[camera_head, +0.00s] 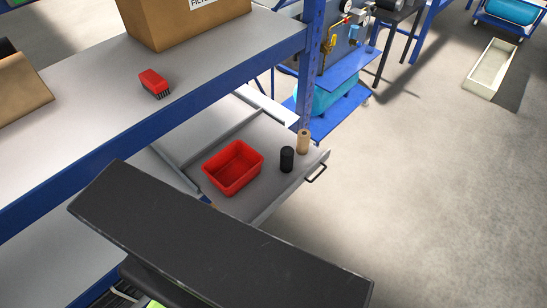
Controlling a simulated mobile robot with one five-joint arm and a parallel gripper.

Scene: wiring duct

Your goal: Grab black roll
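The black roll (287,159) stands upright in an open grey drawer (262,203) below the shelf. A tan roll (303,141) stands upright just behind it to the right. A red bin (233,167) sits in the drawer to the left of the black roll, apart from it. My gripper does not show in this view. A large dark panel in the foreground covers part of the scene below the drawer.
The drawer's front has a black handle (317,173). A blue-edged shelf (205,85) overhangs the drawer's left side, with a red brush (154,82) and a cardboard box (180,20) on it. A blue post (311,70) rises behind the rolls. Open floor (430,190) lies to the right.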

